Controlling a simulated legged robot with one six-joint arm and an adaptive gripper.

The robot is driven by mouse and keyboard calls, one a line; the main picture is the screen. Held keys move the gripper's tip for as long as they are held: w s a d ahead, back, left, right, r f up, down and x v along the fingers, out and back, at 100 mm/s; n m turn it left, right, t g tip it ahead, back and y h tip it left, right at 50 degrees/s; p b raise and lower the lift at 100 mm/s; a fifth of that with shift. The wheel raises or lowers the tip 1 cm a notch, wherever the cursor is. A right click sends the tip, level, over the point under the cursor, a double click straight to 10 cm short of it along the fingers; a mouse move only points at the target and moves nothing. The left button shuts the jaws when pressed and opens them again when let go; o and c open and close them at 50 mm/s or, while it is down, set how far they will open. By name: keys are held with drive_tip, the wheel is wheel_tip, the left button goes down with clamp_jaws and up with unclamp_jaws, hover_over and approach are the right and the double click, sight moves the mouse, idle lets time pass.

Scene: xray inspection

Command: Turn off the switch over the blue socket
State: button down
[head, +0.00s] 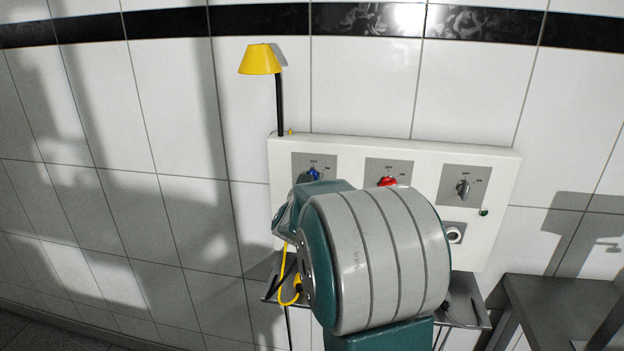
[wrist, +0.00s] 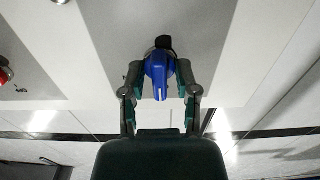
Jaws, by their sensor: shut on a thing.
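The blue rotary switch (head: 314,174) is on a grey plate at the left of the white wall panel (head: 400,153). In the wrist view, the blue switch (wrist: 158,76) sits between the fingers of my gripper (wrist: 159,80), which is shut on it. Its handle, with a pale line, points toward the bottom of that picture. In the head view my arm hides the gripper and most of the panel below the switch. The blue socket cannot be seen.
A red switch (head: 387,181) and a dark grey switch (head: 463,187) sit to the right on the panel. A round socket (head: 454,234) shows below the grey one. A yellow lamp (head: 260,59) stands at the panel's left. A metal table (head: 560,300) is at lower right.

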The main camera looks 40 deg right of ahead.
drive_tip(key=c, duration=0.7)
unclamp_jaws()
drive_tip(key=v, duration=1.2)
